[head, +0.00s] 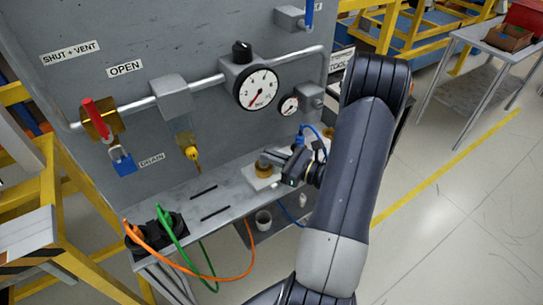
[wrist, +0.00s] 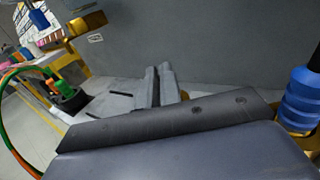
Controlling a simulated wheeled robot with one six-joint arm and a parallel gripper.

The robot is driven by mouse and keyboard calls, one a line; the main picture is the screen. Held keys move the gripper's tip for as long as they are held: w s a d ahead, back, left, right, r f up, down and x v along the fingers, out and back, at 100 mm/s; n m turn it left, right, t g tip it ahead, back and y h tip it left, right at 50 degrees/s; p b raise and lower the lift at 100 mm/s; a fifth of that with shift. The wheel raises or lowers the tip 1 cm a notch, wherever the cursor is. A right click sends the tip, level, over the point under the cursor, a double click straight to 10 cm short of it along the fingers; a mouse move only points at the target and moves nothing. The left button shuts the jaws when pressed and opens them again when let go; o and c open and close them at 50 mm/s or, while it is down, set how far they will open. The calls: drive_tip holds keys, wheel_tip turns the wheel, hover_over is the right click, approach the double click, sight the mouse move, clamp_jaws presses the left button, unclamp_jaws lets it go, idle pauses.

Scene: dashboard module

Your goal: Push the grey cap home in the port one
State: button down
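My gripper (head: 275,158) is low over the bench ledge, with its fingers reaching left to a brass round fitting (head: 263,170) on a pale block. In the wrist view its two grey fingers (wrist: 161,84) lie close side by side, with nothing visible between them. I cannot make out the grey cap apart from the fingers in either view. The fitting may be port one, but no label is readable there. Whether the fingers touch it cannot be told.
A blue ribbed connector (wrist: 302,98) stands close on the right in the wrist view. Green and orange cables (head: 169,225) arch from a black socket at the ledge's left. A cup (head: 263,220) sits below. The gauge (head: 258,89) and pipe are above.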

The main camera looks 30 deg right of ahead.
drive_tip(key=c, duration=1.5)
unclamp_jaws()
drive_tip(key=shift+c, duration=0.2)
drive_tip(key=b+v, duration=0.1)
drive_tip(key=v, duration=0.9)
drive_tip(key=shift+s+d, duration=0.2)
drive_tip(key=shift+s, duration=0.15)
drive_tip(key=shift+w, duration=0.1)
drive_tip(key=p+x, duration=0.1)
drive_tip(key=x, duration=0.9)
drive_tip(key=shift+w+a, duration=0.25)
drive_tip(key=shift+w, duration=0.05)
drive_tip(key=shift+r, duration=0.15)
drive_tip(key=shift+s, duration=0.1)
